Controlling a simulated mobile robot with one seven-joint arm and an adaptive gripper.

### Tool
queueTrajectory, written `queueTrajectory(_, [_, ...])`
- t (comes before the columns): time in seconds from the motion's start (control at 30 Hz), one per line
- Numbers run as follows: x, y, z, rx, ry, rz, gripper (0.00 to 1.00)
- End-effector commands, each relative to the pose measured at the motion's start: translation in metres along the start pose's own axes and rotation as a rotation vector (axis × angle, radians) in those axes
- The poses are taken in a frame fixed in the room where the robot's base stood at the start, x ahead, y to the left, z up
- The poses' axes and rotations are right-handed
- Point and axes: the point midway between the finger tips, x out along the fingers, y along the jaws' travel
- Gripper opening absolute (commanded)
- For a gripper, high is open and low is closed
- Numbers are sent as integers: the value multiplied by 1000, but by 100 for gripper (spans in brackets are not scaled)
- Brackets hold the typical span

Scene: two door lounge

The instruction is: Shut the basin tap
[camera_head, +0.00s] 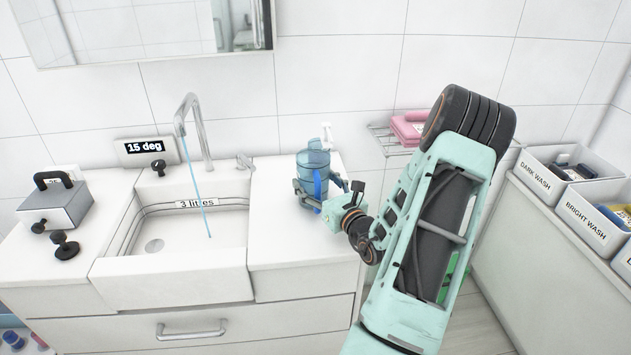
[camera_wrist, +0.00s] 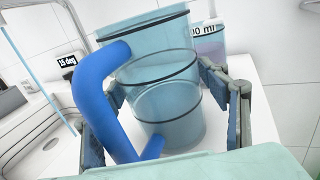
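The basin tap (camera_head: 200,128) is a chrome curved spout at the back of the white basin (camera_head: 170,277). A thin blue stream of water (camera_head: 194,180) runs from it into the basin. A black knob (camera_head: 158,167) is below a "15 deg" display (camera_head: 142,147). My gripper (camera_head: 312,188) is right of the basin, its fingers on both sides of a translucent blue jug (camera_head: 313,160) with a blue handle. In the wrist view the fingertips appear to touch the jug (camera_wrist: 168,112).
A bottle with a white pump (camera_head: 327,133) stands behind the jug. A grey box with a black handle (camera_head: 58,205) and black knobs are left of the basin. A pink item (camera_head: 408,128) lies on a wall rack. Labelled bins (camera_head: 553,178) stand at right.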

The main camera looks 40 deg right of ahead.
Motion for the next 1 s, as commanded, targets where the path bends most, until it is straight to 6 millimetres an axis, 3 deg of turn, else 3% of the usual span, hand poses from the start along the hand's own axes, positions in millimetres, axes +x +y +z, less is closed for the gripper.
queueTrajectory(0.43, [-1, 0, 6, 0, -1, -1, 78])
queueTrajectory(1.0, [-108, -1, 3, 0, 2, -3, 78])
